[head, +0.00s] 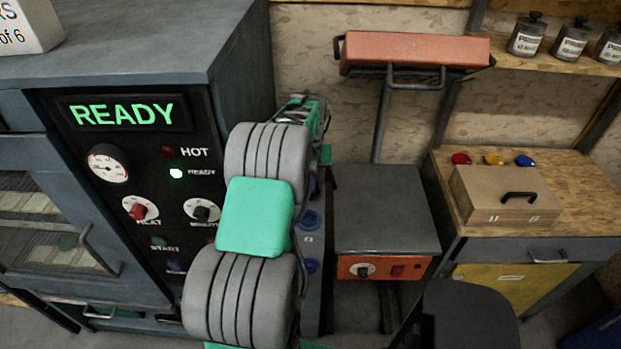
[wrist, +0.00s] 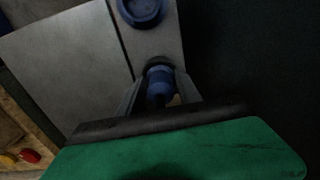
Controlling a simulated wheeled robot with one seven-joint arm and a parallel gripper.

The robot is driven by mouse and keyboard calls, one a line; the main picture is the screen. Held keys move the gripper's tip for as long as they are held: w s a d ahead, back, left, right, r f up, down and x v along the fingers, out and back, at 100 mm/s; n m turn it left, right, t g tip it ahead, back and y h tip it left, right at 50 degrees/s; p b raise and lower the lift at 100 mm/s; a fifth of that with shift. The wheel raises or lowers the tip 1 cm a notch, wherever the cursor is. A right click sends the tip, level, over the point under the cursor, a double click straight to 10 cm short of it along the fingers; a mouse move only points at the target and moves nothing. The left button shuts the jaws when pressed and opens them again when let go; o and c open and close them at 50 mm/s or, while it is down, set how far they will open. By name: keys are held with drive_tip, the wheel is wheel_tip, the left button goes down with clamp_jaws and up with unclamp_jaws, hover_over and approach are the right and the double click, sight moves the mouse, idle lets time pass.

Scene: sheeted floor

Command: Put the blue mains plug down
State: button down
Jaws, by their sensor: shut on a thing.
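The blue mains plug (wrist: 160,80) shows in the wrist view between the fingers of my gripper (wrist: 160,92), which is shut on it. The plug is in front of a grey panel (wrist: 160,40); a dark ring shows at its far end. I cannot tell whether the plug touches the panel or sits in a socket. A round blue socket (wrist: 141,10) is on the panel just beyond the plug. In the head view, my arm hides the plug and the fingertips. Blue sockets (head: 310,219) show on the narrow grey panel (head: 311,300) right of my arm.
A dark grey oven with a READY display (head: 124,114) stands close on the left. A dark flat plate (head: 382,205) under a raised orange head (head: 415,52) stands right of the panel.

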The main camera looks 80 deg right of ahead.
drive_tip(key=shift+f, duration=0.15)
drive_tip(key=c, duration=0.8)
unclamp_jaws()
drive_tip(key=shift+c, duration=0.2)
wheel_tip(320, 180, up, 12)
drive_tip(key=b, duration=0.2)
drive_tip(key=shift+r+b, duration=0.25)
drive_tip(key=shift+b, duration=0.1)
